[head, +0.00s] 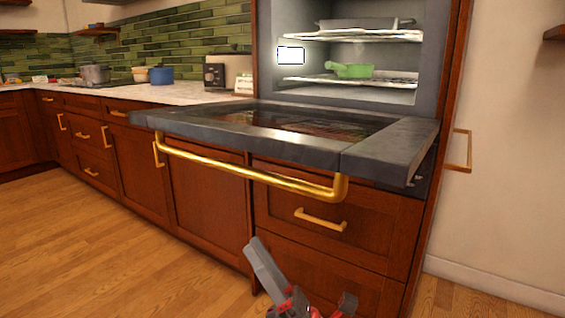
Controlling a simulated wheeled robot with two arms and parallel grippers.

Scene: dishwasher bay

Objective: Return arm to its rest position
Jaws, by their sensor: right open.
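My right gripper (305,287) shows at the bottom middle, dark grey with red parts. It is open and holds nothing, low in front of the wooden drawers and below the gold handle of the open oven door. Only its fingers show; the rest of the arm is cut off by the lower frame edge. My left gripper is not in view.
The oven door (391,146) hangs open, flat, its gold handle (250,176) facing me. A drawer handle (320,220) sticks out nearby. The wooden floor (130,262) at left is clear.

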